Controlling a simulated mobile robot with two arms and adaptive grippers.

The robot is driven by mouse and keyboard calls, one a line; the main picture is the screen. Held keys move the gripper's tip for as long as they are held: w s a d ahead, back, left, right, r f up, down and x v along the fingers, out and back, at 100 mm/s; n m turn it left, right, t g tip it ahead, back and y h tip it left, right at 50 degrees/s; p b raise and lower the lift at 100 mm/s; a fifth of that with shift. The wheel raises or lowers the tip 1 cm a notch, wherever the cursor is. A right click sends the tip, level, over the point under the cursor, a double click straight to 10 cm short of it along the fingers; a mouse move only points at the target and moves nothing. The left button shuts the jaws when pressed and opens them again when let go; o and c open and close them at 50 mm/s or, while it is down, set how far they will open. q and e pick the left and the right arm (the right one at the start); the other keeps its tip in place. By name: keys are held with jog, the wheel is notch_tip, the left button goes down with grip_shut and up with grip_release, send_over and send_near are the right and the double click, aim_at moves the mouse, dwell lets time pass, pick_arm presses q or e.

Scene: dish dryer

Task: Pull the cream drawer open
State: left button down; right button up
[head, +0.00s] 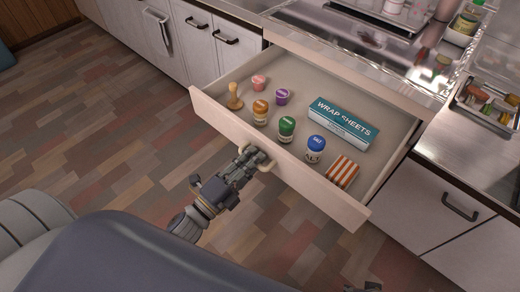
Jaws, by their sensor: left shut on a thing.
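The cream drawer (212,112) stands pulled out from the counter, and its inside shows from above. Its pale handle (266,166) is on the middle of the front panel. My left gripper (258,160) is shut on the handle, and its fingers hide part of it. A small dark piece at the bottom edge, right of the middle, may be part of my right gripper (365,287); its fingers cannot be made out.
The drawer holds a teal wrap sheets box (340,123), several small jars, such as a green one (287,128), a wooden pestle-like item (235,97) and a striped packet (343,171). A dark-handled cabinet (450,225) is at right. Open floor lies left.

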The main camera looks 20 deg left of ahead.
pick_arm(q)
jog(key=shift+s+a+f, duration=0.15)
jog(key=shift+s+f, duration=0.05)
jog(key=shift+s, duration=0.3)
jog(key=c, duration=1.9)
grip_release()
jog(key=shift+r, duration=0.1)
jog(key=v, duration=1.2)
